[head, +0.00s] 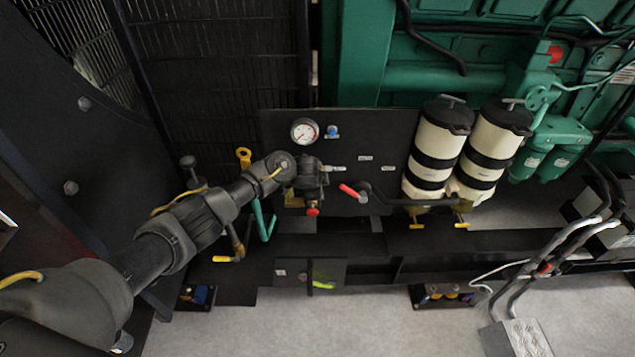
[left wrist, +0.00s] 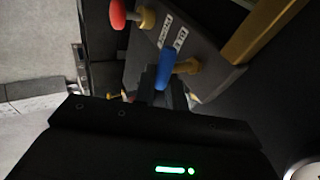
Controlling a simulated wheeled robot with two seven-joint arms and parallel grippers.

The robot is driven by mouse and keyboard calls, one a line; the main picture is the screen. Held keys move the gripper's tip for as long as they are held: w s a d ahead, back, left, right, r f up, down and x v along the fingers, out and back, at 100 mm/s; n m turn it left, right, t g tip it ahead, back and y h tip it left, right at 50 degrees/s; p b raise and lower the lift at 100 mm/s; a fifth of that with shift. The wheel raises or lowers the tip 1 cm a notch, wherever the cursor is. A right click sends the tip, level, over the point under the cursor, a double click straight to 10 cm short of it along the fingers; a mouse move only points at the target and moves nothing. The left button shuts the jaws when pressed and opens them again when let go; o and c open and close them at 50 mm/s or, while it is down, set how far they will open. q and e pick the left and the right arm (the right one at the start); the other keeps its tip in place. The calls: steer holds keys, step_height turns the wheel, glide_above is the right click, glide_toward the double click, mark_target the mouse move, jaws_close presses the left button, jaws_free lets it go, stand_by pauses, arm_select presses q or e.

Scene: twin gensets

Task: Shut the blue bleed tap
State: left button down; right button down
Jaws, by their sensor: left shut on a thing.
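The blue bleed tap (left wrist: 166,68) shows in the left wrist view as a blue handle on a brass stem, fixed to a dark panel (left wrist: 205,75) beside two white labels. My left gripper (left wrist: 165,88) is shut on the blue handle. In the head view my left gripper (head: 312,182) is at the dark panel (head: 385,135), below the round gauge (head: 305,131), and it hides the tap. A red-handled tap (left wrist: 120,14) on a brass stem is close to the blue one; a red knob (head: 312,211) shows just below my gripper in the head view. My right gripper is not in view.
A small blue knob (head: 332,131) is beside the gauge. A red-tipped lever (head: 350,190) is just right of my gripper. Two cream filter canisters (head: 435,150) stand further right, and a yellow ring handle (head: 244,155) is to the left. The grey floor in front is mostly clear.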

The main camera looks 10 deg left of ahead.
arm_select(q)
steer(key=shift+f+m+g+y, duration=0.1)
steer(key=shift+m+g+y, duration=0.25)
steer(key=shift+y, duration=0.65)
steer(key=c, duration=1.5)
jaws_free()
steer(key=shift+w+f, duration=0.1)
steer(key=shift+c, duration=0.2)
steer(key=p+v, duration=0.2)
steer(key=v, duration=0.9)
steer(key=shift+p, duration=0.3)
steer(key=shift+f, duration=0.1)
